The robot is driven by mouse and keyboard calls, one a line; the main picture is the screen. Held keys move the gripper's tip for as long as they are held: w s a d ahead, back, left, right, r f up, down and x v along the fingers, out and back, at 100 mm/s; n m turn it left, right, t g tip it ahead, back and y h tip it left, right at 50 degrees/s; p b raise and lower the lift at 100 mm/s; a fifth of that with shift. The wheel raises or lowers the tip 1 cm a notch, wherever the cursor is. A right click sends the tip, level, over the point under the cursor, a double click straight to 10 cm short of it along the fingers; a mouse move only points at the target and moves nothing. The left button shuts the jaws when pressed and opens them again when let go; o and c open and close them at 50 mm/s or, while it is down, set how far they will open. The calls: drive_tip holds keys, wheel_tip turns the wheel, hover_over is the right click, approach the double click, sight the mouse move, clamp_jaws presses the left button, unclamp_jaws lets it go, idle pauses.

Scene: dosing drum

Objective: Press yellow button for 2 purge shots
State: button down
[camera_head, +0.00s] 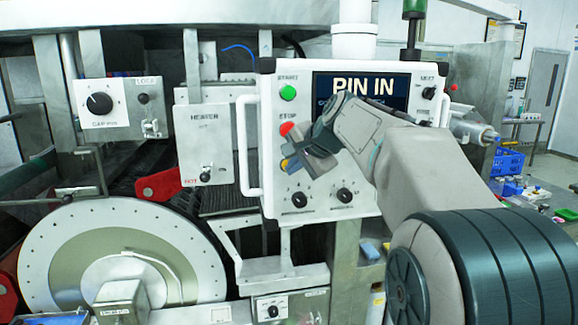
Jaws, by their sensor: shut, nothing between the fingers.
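The white control panel (327,205) stands upright at the centre, with a screen (335,84) reading "PIN IN". A green button (288,92) marked START is at its upper left, with a red button (287,129) marked STOP below it. A bit of yellow, likely the yellow button (284,163), shows at the left edge of my gripper, below the red button. My gripper (290,160) is shut and empty, in front of the panel by the yellow. It hides part of the panel, and I cannot tell whether it touches the button.
White handles (247,150) stick out at the panel's side. Two black knobs (344,195) sit low on the panel. A heater box (204,140) and a dial box (108,108) are to the left, above a round white disc (120,250). A blue crate (505,163) is at right.

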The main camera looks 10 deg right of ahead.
drive_tip(key=shift+w, duration=0.35)
idle(0.3)
idle(0.4)
drive_tip(key=shift+s+b, duration=0.3)
drive_tip(key=shift+s, duration=0.5)
drive_tip(key=s+b, duration=0.2)
drive_tip(key=s, duration=0.3)
idle(0.4)
